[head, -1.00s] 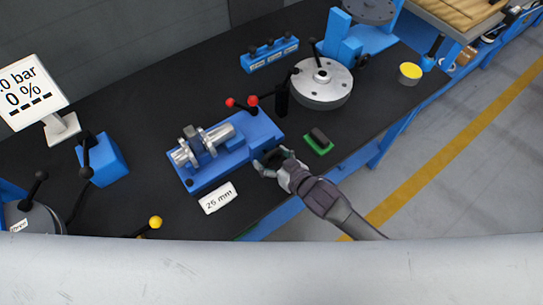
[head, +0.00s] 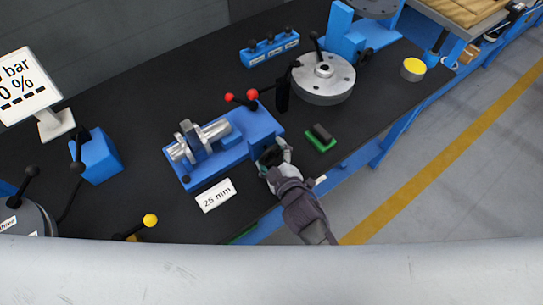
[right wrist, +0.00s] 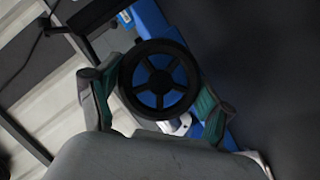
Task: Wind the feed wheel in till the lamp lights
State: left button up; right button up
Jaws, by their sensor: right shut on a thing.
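The feed wheel is a black rim with spokes, seen face-on in the right wrist view (right wrist: 159,80). In the head view it is a dark, mostly covered shape (head: 269,156) at the near right end of the blue fixture (head: 258,124). My right gripper (right wrist: 155,92) is shut on the wheel, one finger on each side of its rim; it also shows in the head view (head: 275,158). A metal flanged part (head: 200,140) sits on the fixture. I cannot make out a lit lamp. My left gripper is not in view.
A white "25 mm" card (head: 216,195) lies before the fixture. A green pad with a dark block (head: 320,138) lies right of the gripper. Red-knobbed levers (head: 242,98) stand behind. A yellow-topped cylinder (head: 412,69) stands near the right edge.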

jog(key=shift+n, duration=0.3)
dwell(0.4)
jog(key=o, duration=1.1)
jog(key=shift+c, duration=0.2)
jog(key=v, duration=1.2)
jog(key=shift+a+f, duration=0.1)
jog(key=shift+f, duration=0.05)
